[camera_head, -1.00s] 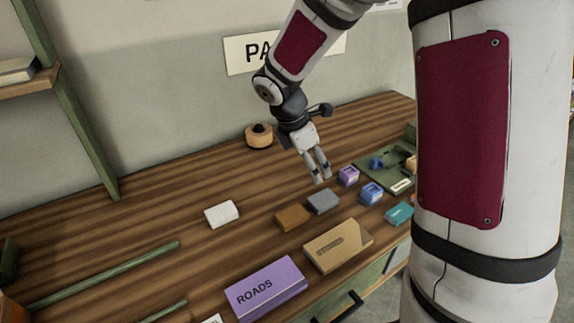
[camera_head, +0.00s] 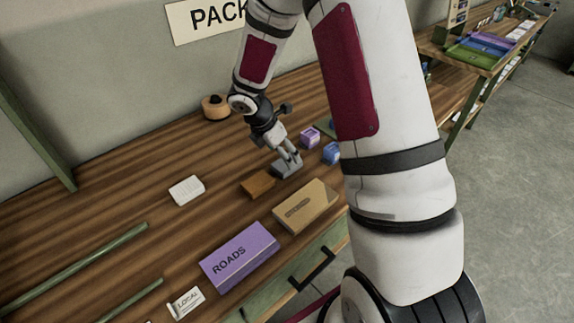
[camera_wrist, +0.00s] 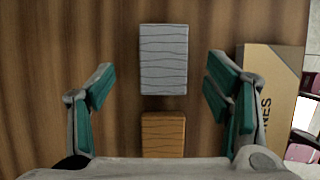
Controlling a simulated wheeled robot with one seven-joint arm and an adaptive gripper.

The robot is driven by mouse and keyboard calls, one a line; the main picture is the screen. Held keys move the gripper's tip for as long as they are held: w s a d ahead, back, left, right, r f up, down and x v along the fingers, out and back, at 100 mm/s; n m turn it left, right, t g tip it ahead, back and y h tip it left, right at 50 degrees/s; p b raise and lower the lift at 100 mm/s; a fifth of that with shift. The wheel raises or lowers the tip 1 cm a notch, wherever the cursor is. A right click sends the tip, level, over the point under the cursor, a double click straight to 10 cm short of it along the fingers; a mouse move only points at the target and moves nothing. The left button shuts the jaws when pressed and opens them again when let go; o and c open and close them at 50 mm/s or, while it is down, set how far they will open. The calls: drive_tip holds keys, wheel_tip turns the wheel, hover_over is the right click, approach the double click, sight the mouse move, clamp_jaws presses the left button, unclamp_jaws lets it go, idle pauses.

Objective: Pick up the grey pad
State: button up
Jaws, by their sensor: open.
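The grey pad (camera_wrist: 163,60) lies flat on the wooden table, a small block with dark wavy lines on top. In the head view the grey pad (camera_head: 284,170) is partly hidden by my gripper (camera_head: 289,157), which is just above it. In the wrist view my gripper (camera_wrist: 160,90) is open, with one green-padded finger to each side of the pad's line and nothing between them held. The pad lies between and slightly beyond the fingers; I cannot tell the exact height gap.
A brown pad (camera_head: 257,183) lies close beside the grey one; it also shows in the wrist view (camera_wrist: 163,135). A tan box (camera_head: 306,206) stands near the right finger. A purple ROADS box (camera_head: 239,255), a white pad (camera_head: 186,190) and a purple block (camera_head: 309,138) are nearby.

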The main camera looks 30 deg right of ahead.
sight(279, 167)
drive_tip(key=x, duration=0.4)
drive_tip(key=shift+s+f, duration=0.1)
drive_tip(key=shift+s, duration=0.1)
drive_tip(key=shift+c, duration=0.6)
drive_tip(key=c, duration=0.9)
